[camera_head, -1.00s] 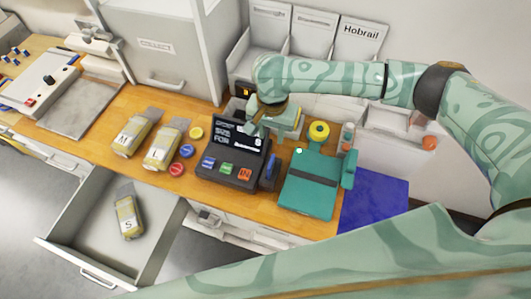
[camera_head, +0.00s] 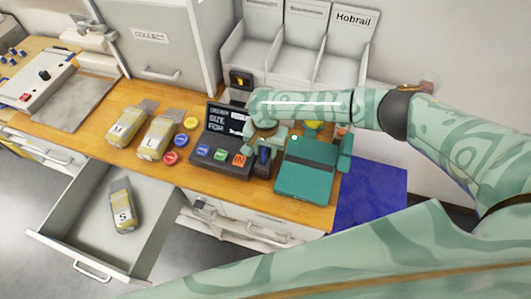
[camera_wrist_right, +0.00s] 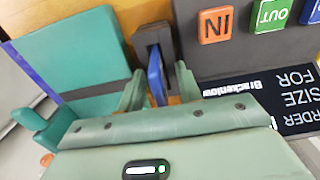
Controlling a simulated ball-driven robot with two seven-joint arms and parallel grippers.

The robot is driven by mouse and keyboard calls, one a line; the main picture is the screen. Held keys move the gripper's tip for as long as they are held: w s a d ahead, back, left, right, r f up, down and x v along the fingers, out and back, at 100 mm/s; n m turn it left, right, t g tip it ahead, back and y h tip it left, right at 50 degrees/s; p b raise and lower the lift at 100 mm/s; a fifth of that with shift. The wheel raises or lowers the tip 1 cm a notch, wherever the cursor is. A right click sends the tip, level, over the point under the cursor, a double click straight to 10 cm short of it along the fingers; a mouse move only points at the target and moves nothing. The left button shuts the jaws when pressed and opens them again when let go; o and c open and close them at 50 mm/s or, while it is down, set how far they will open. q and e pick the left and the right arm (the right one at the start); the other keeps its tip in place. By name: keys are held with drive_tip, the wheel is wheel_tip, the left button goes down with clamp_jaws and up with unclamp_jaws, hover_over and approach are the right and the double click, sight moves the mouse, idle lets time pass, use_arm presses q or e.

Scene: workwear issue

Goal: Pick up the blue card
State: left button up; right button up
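The blue card (camera_wrist_right: 155,76) stands upright in a dark holder at the side of the terminal (camera_head: 222,170). In the head view the blue card (camera_head: 263,156) shows just below my right gripper (camera_head: 265,148). In the right wrist view my right gripper (camera_wrist_right: 160,88) is open, with one finger on each side of the card. A gap shows between the fingers and the card. My left gripper is not in view.
A teal box with a dark band (camera_head: 306,172) lies close to the right of the card. Red, blue and yellow round tokens and packs marked M (camera_head: 127,125) and L (camera_head: 158,138) lie left of the terminal. An open drawer (camera_head: 85,215) holds a pack marked S.

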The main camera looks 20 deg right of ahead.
clamp_jaws()
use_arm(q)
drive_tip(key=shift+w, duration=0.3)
use_arm(e)
drive_tip(key=shift+r, duration=0.1)
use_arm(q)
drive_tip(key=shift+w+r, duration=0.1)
